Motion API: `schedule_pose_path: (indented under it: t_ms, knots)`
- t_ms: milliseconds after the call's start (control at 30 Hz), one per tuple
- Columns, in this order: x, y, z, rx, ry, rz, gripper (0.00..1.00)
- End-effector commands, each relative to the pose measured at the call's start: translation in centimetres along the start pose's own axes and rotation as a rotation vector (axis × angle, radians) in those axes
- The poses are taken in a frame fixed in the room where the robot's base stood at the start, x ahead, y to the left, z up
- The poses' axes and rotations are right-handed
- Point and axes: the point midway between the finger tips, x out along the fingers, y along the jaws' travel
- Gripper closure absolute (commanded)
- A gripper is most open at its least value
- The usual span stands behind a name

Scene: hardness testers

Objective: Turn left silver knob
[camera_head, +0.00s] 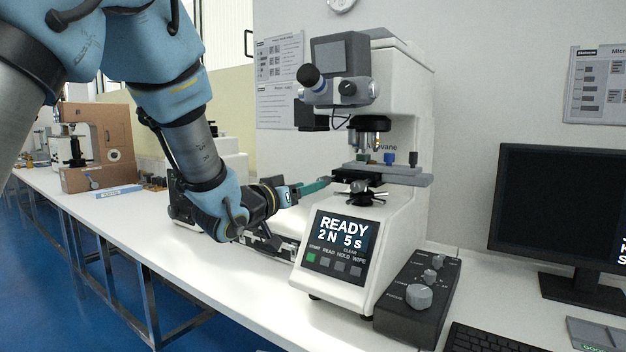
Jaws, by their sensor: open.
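The hardness tester (408,90) stands on the white bench, with a dark stage (345,178) under its turret. Silver knobs show on the dark control box (392,310) to its right: a large one (419,297) in front and smaller ones (431,275) behind it. I cannot tell which knob counts as the left silver knob. A dark handle with several arms (359,192) sits below the stage. My gripper (312,187) is open, at the left side of the stage, with a teal finger pointing towards it. The gap between the fingers is not clear, and I cannot tell whether it touches anything.
The tester's front panel (340,243) reads READY, 2 N, 5 s. A monitor (555,210) and keyboard (485,338) are at the right.

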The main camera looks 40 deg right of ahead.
Motion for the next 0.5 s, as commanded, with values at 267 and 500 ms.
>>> schedule_pose_path:
  t_ms: [267, 500]
  knots:
    - [4.1, -0.1, -0.1, 0.001, 0.0, -0.001, 0.39]
    - [5.0, -0.1, 0.0, 0.0, 0.0, -0.001, 0.39]
